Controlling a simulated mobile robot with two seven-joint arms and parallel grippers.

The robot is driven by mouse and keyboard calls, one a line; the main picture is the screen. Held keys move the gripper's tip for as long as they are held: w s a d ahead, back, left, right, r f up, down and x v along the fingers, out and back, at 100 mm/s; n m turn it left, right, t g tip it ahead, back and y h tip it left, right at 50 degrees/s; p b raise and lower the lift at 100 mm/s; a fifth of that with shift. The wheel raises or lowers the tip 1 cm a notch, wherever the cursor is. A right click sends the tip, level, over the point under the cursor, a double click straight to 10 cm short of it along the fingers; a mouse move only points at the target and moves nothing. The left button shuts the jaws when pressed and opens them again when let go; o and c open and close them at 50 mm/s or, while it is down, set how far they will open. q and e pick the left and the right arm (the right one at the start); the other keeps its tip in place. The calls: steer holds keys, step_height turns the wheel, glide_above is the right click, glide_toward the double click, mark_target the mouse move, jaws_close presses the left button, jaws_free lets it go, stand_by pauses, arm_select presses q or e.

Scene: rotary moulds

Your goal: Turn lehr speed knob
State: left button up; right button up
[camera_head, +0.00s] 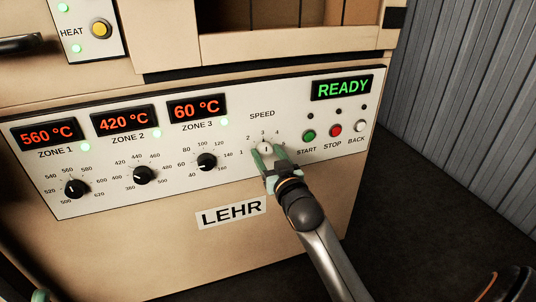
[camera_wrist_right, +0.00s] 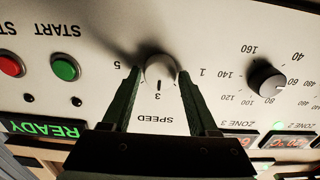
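The speed knob (camera_head: 265,148) is a small pale round knob below the SPEED label on the lehr panel. My right gripper (camera_head: 266,154) has its green fingertips on either side of it. In the right wrist view, the knob (camera_wrist_right: 159,71) fills the space between the fingertips of my right gripper (camera_wrist_right: 160,73), with no clear gap on either side. The knob's dark pointer line points at the 3 on its scale. Only a small green part of what looks like my left gripper (camera_head: 41,296) shows at the bottom left; its fingers are cut off.
Three black zone knobs, for zone 1 (camera_head: 76,188), zone 2 (camera_head: 143,175) and zone 3 (camera_head: 207,161), lie left of the speed knob. Start (camera_head: 309,136), stop (camera_head: 336,130) and back (camera_head: 360,126) buttons are close on its right. The display (camera_head: 342,87) reads READY.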

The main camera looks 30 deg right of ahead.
jaws_close()
arm_select(q)
steer(key=shift+r, duration=0.1)
arm_select(e)
steer(key=n+p, duration=0.3)
steer(key=p, duration=0.1)
steer(key=shift+a+r+p, duration=0.1)
steer(key=shift+r+p, duration=0.1)
steer(key=shift+p, duration=0.1)
steer(key=shift+n+p, duration=0.65)
steer(key=shift+n, duration=0.35)
steer(key=shift+f+n+p, duration=0.15)
steer(key=shift+n+p, duration=0.35)
steer(key=shift+n, duration=0.3)
arm_select(q)
step_height(320, 180, up, 8)
steer(key=p, duration=0.1)
steer(key=shift+s+a+m, duration=0.15)
steer(key=shift+a+m, duration=0.25)
arm_select(e)
steer(key=shift+f+n, duration=0.1)
steer(key=shift+n, duration=0.9)
arm_select(q)
steer(key=shift+r, duration=0.1)
